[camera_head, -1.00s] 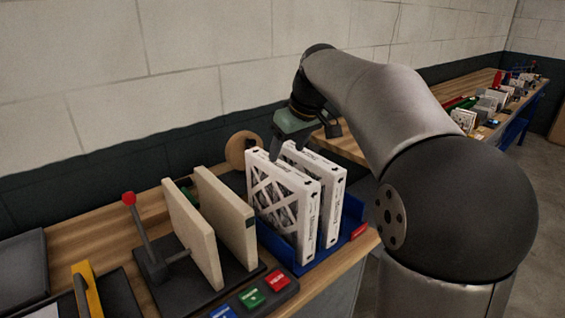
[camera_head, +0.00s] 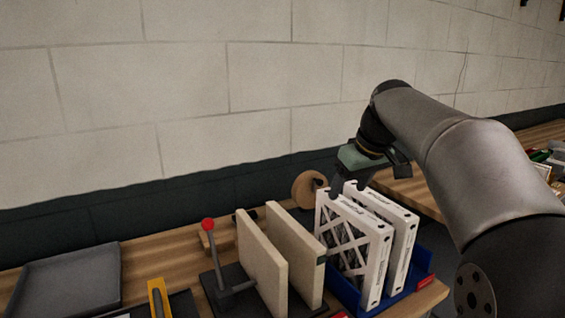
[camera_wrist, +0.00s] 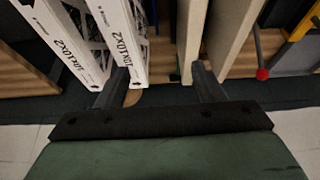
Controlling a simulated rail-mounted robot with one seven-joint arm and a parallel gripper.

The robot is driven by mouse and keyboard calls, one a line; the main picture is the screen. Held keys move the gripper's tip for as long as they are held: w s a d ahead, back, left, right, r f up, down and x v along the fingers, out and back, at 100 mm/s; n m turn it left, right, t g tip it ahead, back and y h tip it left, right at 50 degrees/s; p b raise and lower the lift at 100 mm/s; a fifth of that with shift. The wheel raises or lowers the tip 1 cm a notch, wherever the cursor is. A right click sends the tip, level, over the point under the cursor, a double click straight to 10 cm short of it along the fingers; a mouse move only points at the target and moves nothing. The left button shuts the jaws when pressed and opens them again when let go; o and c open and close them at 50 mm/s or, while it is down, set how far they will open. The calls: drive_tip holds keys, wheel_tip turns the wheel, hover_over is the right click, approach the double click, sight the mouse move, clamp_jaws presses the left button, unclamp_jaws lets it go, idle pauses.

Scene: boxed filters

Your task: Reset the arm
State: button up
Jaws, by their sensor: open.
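My gripper (camera_wrist: 160,85) is open in the wrist view, with its two fingers apart and no object held between them. In the head view my gripper (camera_head: 352,178) hangs at the end of my arm, just above and behind the white boxed filters. One boxed filter (camera_head: 352,245) stands upright in a blue tray (camera_head: 425,283), with a second filter (camera_head: 402,240) beside it. In the wrist view a filter (camera_wrist: 122,40) lies by the left finger. The right finger is near a cream board (camera_wrist: 190,40). Whether the fingers touch anything, I cannot tell.
Two upright cream boards (camera_head: 262,262) stand on a dark fixture with a red-knobbed lever (camera_head: 208,226). A grey tray (camera_head: 70,280) and a yellow handle (camera_head: 158,298) are to the left. A round wooden disc (camera_head: 308,188) stands behind the filters. The wall above is clear.

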drive_tip(key=s+a+f+m+g+h, duration=0.2)
drive_tip(key=s+f+m, duration=0.3)
drive_tip(key=s+f, duration=1.9)
drive_tip(key=s+a+g, duration=0.1)
drive_tip(key=s, duration=0.3)
drive_tip(key=shift+g, duration=0.4)
drive_tip(key=shift+s, duration=0.1)
